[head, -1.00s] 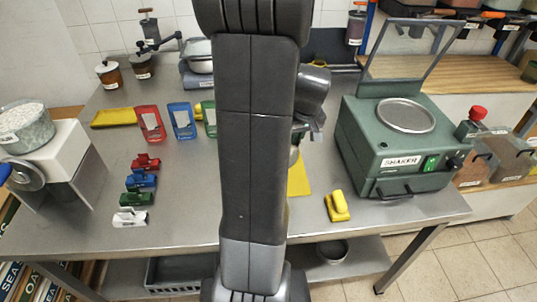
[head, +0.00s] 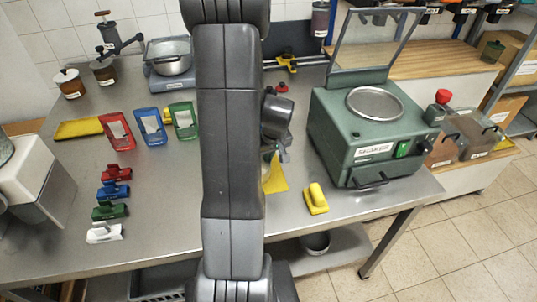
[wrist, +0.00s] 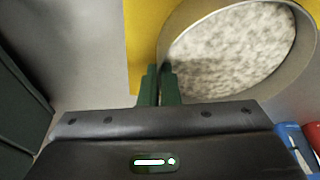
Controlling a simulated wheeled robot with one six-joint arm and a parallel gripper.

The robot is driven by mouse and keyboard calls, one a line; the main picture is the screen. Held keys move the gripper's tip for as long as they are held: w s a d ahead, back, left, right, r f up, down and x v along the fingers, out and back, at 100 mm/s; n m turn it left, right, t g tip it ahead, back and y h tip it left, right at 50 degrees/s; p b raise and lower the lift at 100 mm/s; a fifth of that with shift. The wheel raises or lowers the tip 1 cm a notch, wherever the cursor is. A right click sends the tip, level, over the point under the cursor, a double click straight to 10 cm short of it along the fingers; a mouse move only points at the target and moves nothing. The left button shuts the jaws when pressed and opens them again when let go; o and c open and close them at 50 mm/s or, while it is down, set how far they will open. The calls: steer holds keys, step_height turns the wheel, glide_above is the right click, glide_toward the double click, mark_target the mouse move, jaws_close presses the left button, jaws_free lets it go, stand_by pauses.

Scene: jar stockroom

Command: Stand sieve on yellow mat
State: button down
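The round sieve (wrist: 187,91) has a pale metal wall and holds speckled whitish material in the wrist view. My gripper (wrist: 160,82) has its dark green fingers closed together on the near left part of the sieve's rim. The yellow mat (wrist: 140,35) shows behind and left of the sieve, which overlaps it in this view. I cannot tell whether the sieve touches the mat.
The green shaker machine (head: 345,130) with a round metal top stands right of the mat. A yellow clip-like object (head: 316,198) lies near the front edge. Red, blue and green holders (head: 152,127) and several small coloured blocks (head: 113,190) stand on the left.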

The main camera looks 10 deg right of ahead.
steer(key=shift+f+b, duration=0.2)
steer(key=shift+b, duration=0.1)
steer(key=c, duration=1.7)
jaws_free()
steer(key=shift+r, duration=0.1)
steer(key=shift+r+p, duration=0.3)
steer(key=shift+r, duration=0.2)
steer(key=v, duration=1.1)
steer(key=shift+s+r, duration=0.15)
steer(key=shift+s, duration=0.1)
